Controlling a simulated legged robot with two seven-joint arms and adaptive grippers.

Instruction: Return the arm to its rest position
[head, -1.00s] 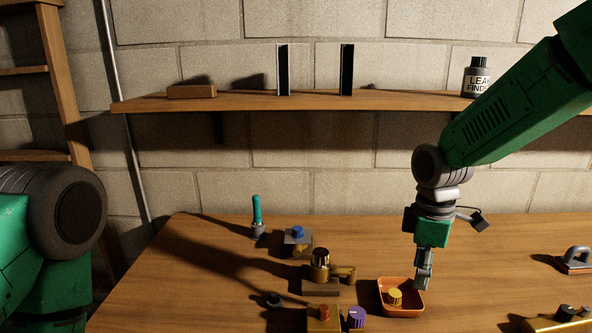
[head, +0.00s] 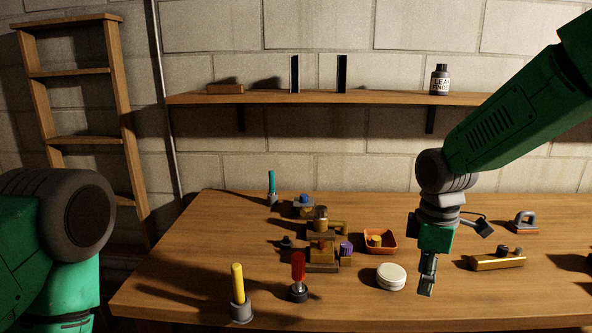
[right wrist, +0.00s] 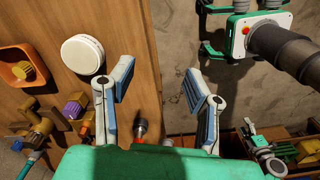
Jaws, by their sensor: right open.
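My right arm reaches in from the right in the head view. Its gripper (head: 427,284) points down above the front right part of the wooden table (head: 345,312), to the right of a white round lid (head: 391,277). In the right wrist view the gripper's two fingers (right wrist: 160,92) stand wide apart with nothing between them. The white lid (right wrist: 83,54) lies left of the fingers there, apart from them. Part of my left arm (head: 62,225) shows at the left edge of the head view; its gripper is not seen.
An orange tray (head: 390,246) holding a yellow knob (head: 376,240), a brass valve assembly (head: 322,250), a red-handled tool (head: 298,268), a yellow-handled tool (head: 238,284) and a gold bar (head: 497,260) are on the table. A shelf (head: 380,98) crosses the wall behind.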

